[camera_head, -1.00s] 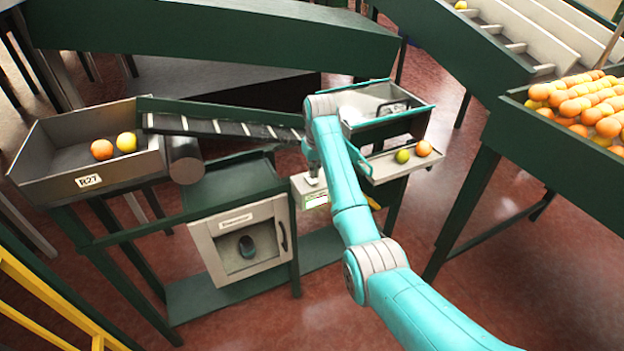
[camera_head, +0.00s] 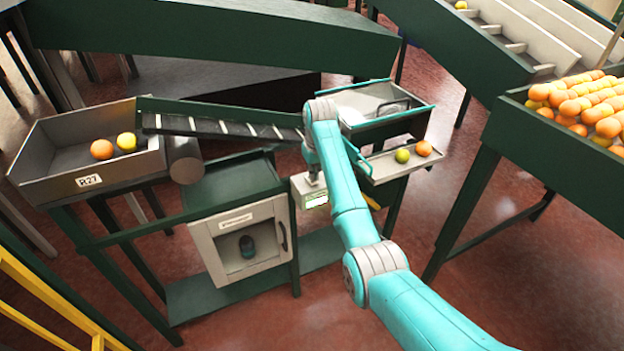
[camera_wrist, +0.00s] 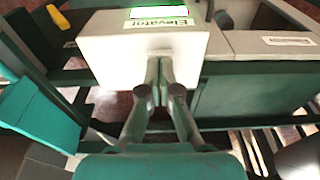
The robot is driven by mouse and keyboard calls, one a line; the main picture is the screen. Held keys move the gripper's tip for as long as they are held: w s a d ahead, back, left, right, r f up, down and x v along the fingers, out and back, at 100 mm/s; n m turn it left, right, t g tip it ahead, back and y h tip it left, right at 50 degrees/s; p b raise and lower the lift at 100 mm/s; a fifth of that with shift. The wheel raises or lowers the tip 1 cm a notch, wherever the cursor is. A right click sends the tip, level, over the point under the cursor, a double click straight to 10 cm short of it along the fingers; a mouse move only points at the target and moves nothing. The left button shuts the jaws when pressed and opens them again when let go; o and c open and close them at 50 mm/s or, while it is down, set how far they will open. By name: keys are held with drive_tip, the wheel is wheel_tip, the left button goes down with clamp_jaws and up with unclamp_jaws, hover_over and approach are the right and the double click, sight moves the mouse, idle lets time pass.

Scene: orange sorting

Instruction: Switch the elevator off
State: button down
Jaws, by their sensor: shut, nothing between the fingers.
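The elevator control box (camera_head: 306,190) is a small pale box below the end of the inclined conveyor. In the wrist view the box (camera_wrist: 115,45) carries an "Elevator" label, with a green-lit display strip along its top edge. My gripper (camera_wrist: 160,68) is shut and empty, its fingertips overlapping the box's lower front edge in that view. I cannot tell whether they touch it. In the head view my arm hides most of the gripper, which is just above the box. No switch is clearly visible on the box.
The inclined conveyor (camera_head: 225,128) leads left to a bin (camera_head: 40,150) with two fruits. A tray (camera_head: 385,172) with two fruits and a metal hopper (camera_head: 370,104) are at right. A windowed cabinet (camera_head: 213,262) stands left of the box. An orange-filled table (camera_head: 510,130) is far right.

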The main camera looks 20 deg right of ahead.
drive_tip(key=shift+f, duration=0.5)
idle(0.3)
drive_tip(key=shift+r, duration=3.5)
